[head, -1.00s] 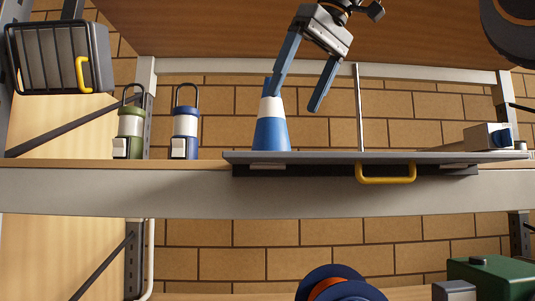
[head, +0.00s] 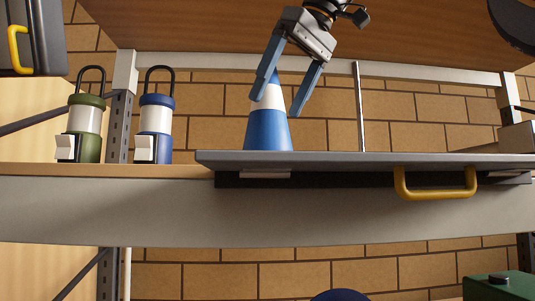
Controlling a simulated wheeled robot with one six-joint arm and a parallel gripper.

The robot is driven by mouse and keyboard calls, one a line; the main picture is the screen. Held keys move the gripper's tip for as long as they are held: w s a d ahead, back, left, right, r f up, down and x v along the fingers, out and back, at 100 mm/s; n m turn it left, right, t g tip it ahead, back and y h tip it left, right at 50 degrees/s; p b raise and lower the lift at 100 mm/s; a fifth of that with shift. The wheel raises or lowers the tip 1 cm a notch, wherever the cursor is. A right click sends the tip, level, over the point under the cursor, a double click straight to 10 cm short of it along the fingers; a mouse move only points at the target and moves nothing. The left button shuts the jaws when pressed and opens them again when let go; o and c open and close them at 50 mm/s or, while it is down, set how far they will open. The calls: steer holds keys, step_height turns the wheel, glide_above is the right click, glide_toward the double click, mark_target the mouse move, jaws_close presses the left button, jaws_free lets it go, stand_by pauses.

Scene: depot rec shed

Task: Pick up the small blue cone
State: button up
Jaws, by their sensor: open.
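The small blue cone (head: 268,131) with a white band stands upright on a grey pull-out tray (head: 340,158) on the shelf. My gripper (head: 278,106) is open and comes down from above. Its left finger overlaps the cone's upper left side in the view, and its right finger is to the right of the cone. The cone's tip shows between the fingers. I cannot tell whether a finger touches the cone.
A green lantern (head: 86,120) and a blue lantern (head: 155,125) stand left of the tray. A yellow handle (head: 435,183) sticks out from the tray's front. A wooden shelf (head: 200,22) hangs overhead. A thin upright rod (head: 359,105) stands behind the tray.

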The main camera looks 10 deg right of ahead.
mark_target(273, 113)
steer(key=shift+p+x, duration=0.45)
steer(key=shift+x, duration=1.6)
steer(key=shift+d, duration=0.1)
steer(key=c, duration=1.9)
